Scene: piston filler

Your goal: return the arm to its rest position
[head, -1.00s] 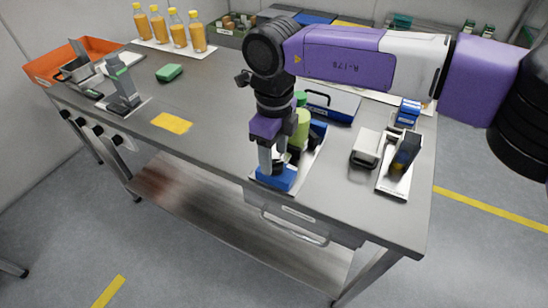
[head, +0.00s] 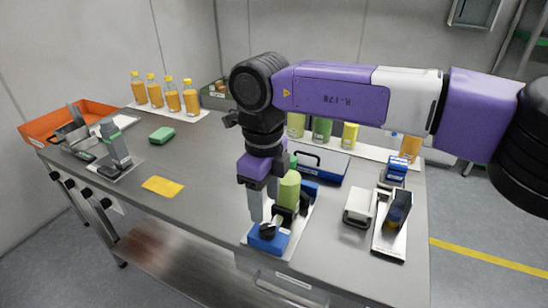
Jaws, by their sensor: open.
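My arm (head: 325,90) is purple and white and reaches in from the right across the bench. My gripper (head: 264,208) hangs from its black wrist, pointing down with its fingers apart and nothing seen between them. It is in front of a small device with a blue base (head: 268,238) and black parts at the bench's front edge. The fingertips look close to the device in the picture; I cannot tell the exact gap. A light green bottle (head: 289,190) stands just behind, partly hidden by the gripper.
A blue-and-white case (head: 322,168), a white box (head: 358,207) and a dark blue-topped device (head: 398,210) stand to the right. A yellow cloth (head: 162,186), a grey device (head: 116,150) and an orange tray (head: 35,133) are left. Orange bottles (head: 172,97) stand behind.

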